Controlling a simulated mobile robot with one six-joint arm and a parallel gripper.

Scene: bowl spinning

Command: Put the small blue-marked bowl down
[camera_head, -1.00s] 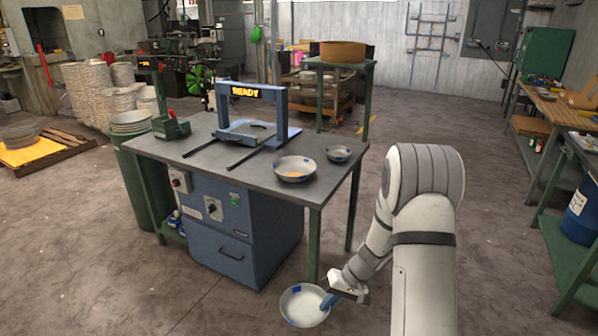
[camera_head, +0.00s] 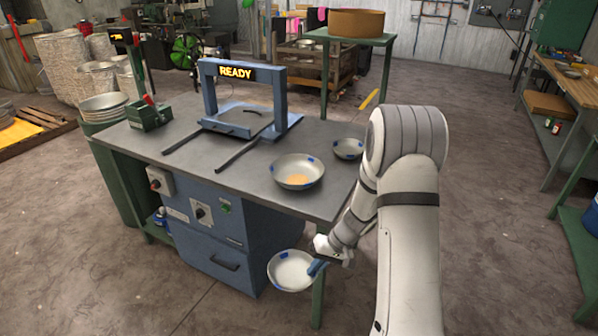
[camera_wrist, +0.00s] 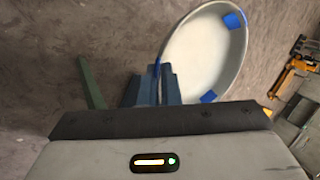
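A white bowl with blue marks on its rim (camera_head: 292,272) hangs in the air just off the front of the workbench, low beside its right front leg. My gripper (camera_head: 316,268) is shut on this bowl's rim at its right side. In the wrist view the fingers (camera_wrist: 156,90) pinch the rim of the bowl (camera_wrist: 208,50), which appears empty. On the workbench (camera_head: 240,172), a larger blue-marked bowl (camera_head: 298,168) holds something orange, and a smaller blue-marked bowl (camera_head: 348,149) sits behind it to the right.
A blue machine frame showing READY (camera_head: 240,72) stands on the bench, with two dark rails towards the front. A green box (camera_head: 150,116) and stacked bowls (camera_head: 104,106) are at the left. Bare bench top lies left of the larger bowl. Another bench (camera_head: 580,98) is far right.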

